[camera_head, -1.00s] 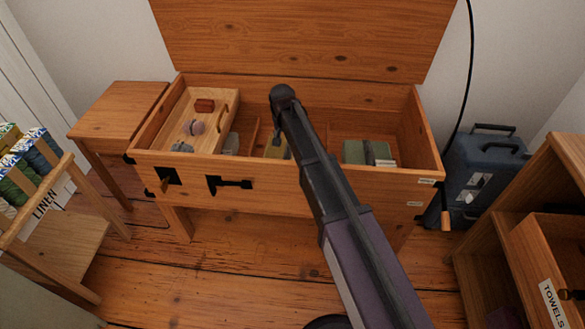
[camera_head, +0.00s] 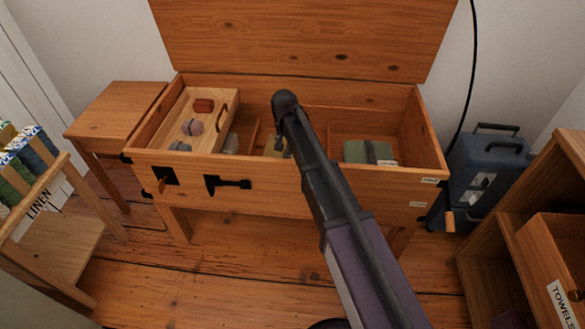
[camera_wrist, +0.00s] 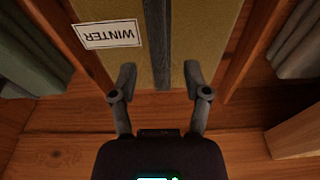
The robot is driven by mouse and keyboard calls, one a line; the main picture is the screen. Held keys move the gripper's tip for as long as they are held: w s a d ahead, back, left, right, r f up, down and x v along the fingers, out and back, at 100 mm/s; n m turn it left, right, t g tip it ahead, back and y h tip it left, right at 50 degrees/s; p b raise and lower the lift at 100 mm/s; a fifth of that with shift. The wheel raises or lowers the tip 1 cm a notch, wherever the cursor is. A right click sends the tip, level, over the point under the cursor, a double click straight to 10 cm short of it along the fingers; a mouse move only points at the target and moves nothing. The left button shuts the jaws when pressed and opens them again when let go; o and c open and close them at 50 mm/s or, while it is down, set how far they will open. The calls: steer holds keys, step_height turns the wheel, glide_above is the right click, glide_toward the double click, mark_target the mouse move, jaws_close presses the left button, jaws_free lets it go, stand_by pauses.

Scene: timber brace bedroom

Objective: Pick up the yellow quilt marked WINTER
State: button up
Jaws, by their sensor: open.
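The yellow quilt (camera_wrist: 118,61) fills the top middle of the wrist view, with a white WINTER label (camera_wrist: 108,34) that reads upside down. A dark strap (camera_wrist: 156,50) runs along its middle. In the head view only a small part of the quilt (camera_head: 271,146) shows inside the open wooden chest (camera_head: 230,172), beside my arm, which hides the rest. My gripper (camera_wrist: 160,75) is open and empty. In the wrist view its fingertips appear at the quilt's near end, on either side of the strap. I cannot tell whether they touch it.
Wooden dividers (camera_wrist: 250,50) flank the quilt closely. A green bundle (camera_head: 358,151) lies in the right compartment. A wooden tray (camera_head: 176,113) with small objects sits at the chest's left. The raised lid (camera_head: 300,40) stands behind. A blue case (camera_head: 481,180) is at right.

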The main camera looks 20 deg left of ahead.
steer(key=shift+w+f+b, duration=0.15)
steer(key=shift+f+b, duration=0.45)
steer(key=shift+f, duration=0.15)
steer(key=shift+w+f+b, duration=0.1)
steer(key=shift+f+b, duration=0.45)
steer(key=shift+f, duration=0.15)
jaws_close()
